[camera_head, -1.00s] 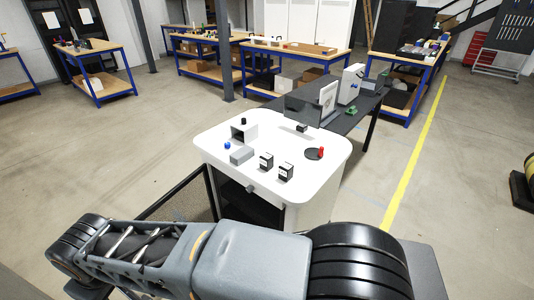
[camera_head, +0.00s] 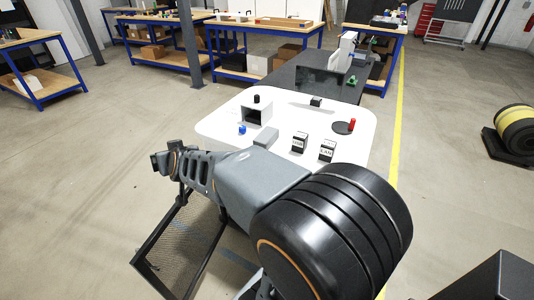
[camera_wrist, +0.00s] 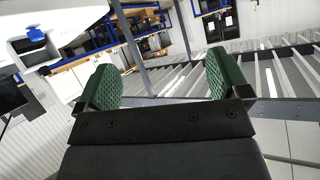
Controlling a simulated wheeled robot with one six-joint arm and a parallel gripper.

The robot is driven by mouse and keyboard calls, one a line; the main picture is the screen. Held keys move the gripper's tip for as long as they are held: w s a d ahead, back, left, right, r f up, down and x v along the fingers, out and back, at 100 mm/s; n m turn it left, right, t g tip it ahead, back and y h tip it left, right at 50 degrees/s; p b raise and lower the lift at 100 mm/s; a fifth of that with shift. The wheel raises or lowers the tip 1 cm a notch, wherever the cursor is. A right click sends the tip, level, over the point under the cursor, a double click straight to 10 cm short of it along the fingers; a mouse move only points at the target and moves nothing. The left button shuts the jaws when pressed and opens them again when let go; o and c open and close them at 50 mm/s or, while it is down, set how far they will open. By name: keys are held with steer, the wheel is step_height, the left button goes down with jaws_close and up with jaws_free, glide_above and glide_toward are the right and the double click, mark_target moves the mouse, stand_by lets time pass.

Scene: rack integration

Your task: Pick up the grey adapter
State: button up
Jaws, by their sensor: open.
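A light grey block (camera_head: 265,138), which looks like the grey adapter, lies on the white tabletop (camera_head: 215,124), in front of a grey open-fronted box (camera_head: 257,113). My arm crosses the near side of the table in the head view, with its far end left of the tabletop. My gripper (camera_wrist: 163,80) shows in the wrist view with its two green-padded fingers wide apart and nothing between them. The grey block cannot be made out for sure in the wrist view.
A small blue piece (camera_head: 242,129) sits left of the grey block. Two labelled black boxes (camera_head: 299,143) (camera_head: 327,150) stand to its right. A red piece (camera_head: 351,125) stands on a black disc (camera_head: 341,128). A dark table (camera_head: 313,78) adjoins behind. Open floor lies left.

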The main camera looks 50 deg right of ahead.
steer(key=w+d+f+m+t+h+b, duration=0.1)
steer(key=w+d+f+m+h+b, duration=0.1)
steer(key=d+f+h, duration=0.3)
steer(key=m+g+h+b, duration=0.9)
steer(key=h, duration=0.1)
glide_toward(263, 138)
steer(key=d, duration=0.3)
steer(key=shift+w+d+f+h+b, duration=0.3)
steer(key=shift+d+b, duration=0.1)
steer(key=shift+b+x, duration=0.7)
steer(key=shift+x, duration=2.5)
steer(key=shift+w, duration=0.15)
steer(key=shift+c, duration=0.2)
steer(key=c, duration=1.1)
steer(key=shift+c, duration=0.2)
